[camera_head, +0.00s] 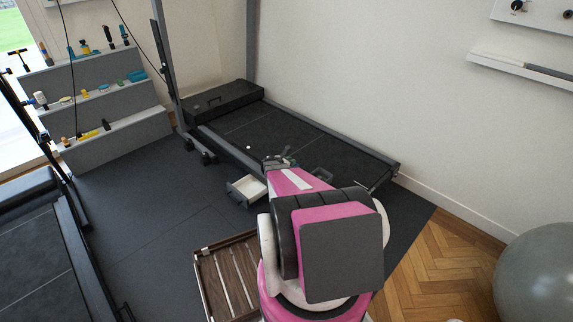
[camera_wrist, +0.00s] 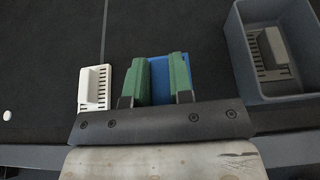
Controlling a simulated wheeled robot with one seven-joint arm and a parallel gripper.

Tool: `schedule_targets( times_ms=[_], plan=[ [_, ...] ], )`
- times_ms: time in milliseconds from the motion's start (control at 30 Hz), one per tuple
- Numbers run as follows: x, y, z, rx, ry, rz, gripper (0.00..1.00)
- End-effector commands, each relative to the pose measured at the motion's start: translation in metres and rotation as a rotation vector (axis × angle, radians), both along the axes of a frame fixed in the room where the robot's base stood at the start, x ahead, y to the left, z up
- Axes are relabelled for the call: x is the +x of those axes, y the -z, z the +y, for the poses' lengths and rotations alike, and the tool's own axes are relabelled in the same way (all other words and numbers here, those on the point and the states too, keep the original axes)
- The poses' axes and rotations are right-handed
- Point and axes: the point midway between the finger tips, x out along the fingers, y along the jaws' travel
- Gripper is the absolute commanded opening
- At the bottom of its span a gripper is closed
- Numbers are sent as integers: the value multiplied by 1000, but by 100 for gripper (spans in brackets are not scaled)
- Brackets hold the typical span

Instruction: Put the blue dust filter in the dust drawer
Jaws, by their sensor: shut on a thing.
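The blue dust filter (camera_wrist: 160,78) is between the green fingers of my gripper (camera_wrist: 161,80) in the wrist view. The fingers are shut on it and hide its sides. Its underside is hidden, so I cannot tell whether it touches the black surface below. In the head view my gripper (camera_head: 279,162) is over the treadmill deck, and the filter is too small to make out. An open drawer (camera_head: 247,187) with a pale inside and dark front, seemingly the dust drawer, juts out at the treadmill's near side, left of and nearer than my gripper.
A white slotted piece (camera_wrist: 94,88) lies left of my fingers. The treadmill (camera_head: 240,130) has a side rail. A slatted wooden crate (camera_head: 203,278) and stepped shelf (camera_head: 110,105) stand on dark matting.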

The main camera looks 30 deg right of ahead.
Motion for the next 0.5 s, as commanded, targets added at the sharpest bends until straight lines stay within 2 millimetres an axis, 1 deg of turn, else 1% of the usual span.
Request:
schedule_targets(
  times_ms=[33,200,333,500],
  plan=[
    [10,9,-10,0,1,0,0],
    [25,27,-35,0,1,-1,0],
    [23,46,-33,0,-1,2,0],
    [22,58,-33,1,0,0,0]
  ],
)
